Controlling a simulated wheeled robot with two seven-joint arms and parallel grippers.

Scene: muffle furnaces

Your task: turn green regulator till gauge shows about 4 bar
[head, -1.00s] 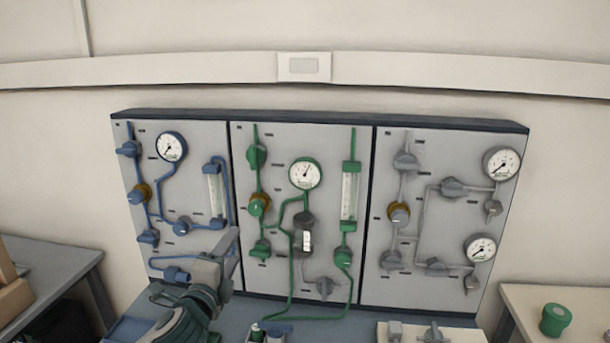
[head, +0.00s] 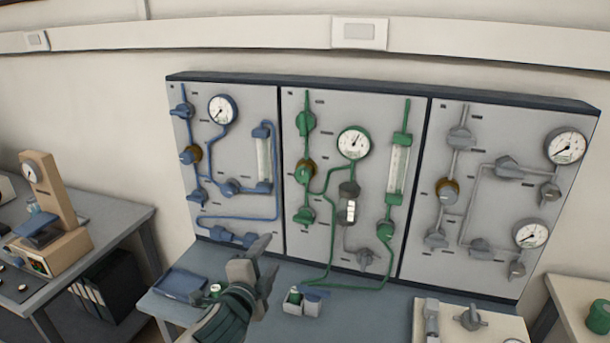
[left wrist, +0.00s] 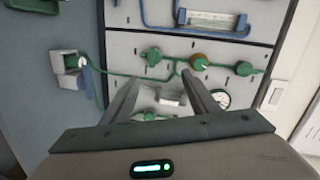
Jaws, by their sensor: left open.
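The green regulator (head: 304,172) is a green knob with a brass ring on the left of the middle panel. It also shows in the left wrist view (left wrist: 199,61). The round white gauge (head: 353,142) is up and right of it, its needle pointing up and slightly right; the figures are too small to read. In the left wrist view the gauge (left wrist: 220,98) is partly hidden behind a finger. My left gripper (head: 267,262) is open and empty, low in front of the panels, below and left of the regulator and apart from it. My right gripper is out of view.
A blue-piped panel (head: 240,195) stands left and a grey-piped panel (head: 480,215) right. On the bench are a blue tray (head: 180,285), a small box (head: 302,305) with green and blue items, and a light board with grey fittings (head: 470,325).

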